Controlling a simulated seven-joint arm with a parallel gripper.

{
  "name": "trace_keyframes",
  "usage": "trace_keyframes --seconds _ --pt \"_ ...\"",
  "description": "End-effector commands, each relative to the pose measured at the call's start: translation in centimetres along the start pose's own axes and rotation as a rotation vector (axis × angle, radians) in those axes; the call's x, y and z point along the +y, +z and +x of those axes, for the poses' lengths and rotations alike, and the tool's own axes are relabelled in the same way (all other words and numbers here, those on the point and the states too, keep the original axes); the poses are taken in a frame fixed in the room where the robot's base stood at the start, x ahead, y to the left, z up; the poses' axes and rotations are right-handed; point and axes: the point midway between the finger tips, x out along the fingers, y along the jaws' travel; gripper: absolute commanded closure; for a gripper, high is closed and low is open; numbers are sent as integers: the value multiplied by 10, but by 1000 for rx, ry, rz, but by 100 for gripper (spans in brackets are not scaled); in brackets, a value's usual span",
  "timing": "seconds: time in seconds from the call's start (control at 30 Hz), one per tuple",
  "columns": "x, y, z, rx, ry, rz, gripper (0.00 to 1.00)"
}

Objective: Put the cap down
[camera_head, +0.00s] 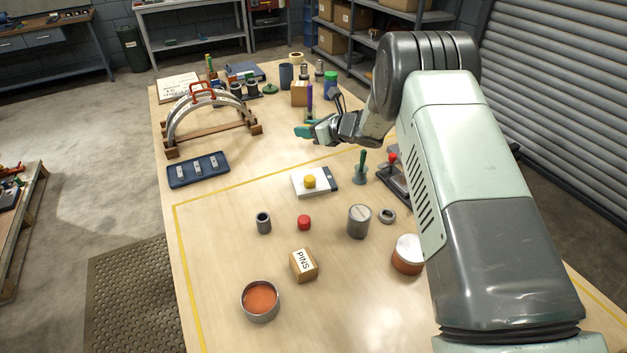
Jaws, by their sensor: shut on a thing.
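A grey arched casing half (205,108), which looks like the cap, stands upright on a brown wooden cradle (240,131) at the left rear of the bench. A red handle (202,90) is on its top. My gripper (312,132) is well to the right of the arch and apart from it, over the middle of the bench. It points left and is shut on a small teal thing (302,131) with a bit of orange. The fingers partly hide this thing, and I cannot tell what it is.
A blue tray (198,180) with metal pieces lies before the arch. A white block with a yellow knob (310,181), a green-handled tool (361,168), a PINS box (303,264) and several cans stand nearer. Purple and green items (309,97) stand close behind my gripper.

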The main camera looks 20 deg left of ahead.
Motion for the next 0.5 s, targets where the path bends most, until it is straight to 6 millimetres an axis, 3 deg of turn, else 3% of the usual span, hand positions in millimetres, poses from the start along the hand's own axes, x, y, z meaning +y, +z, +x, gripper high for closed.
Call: trace_keyframes --seconds 0.4,0.5 --pt "1 -64 26 4 3 0 95" --pt "0 -71 29 2 2 -1 95"
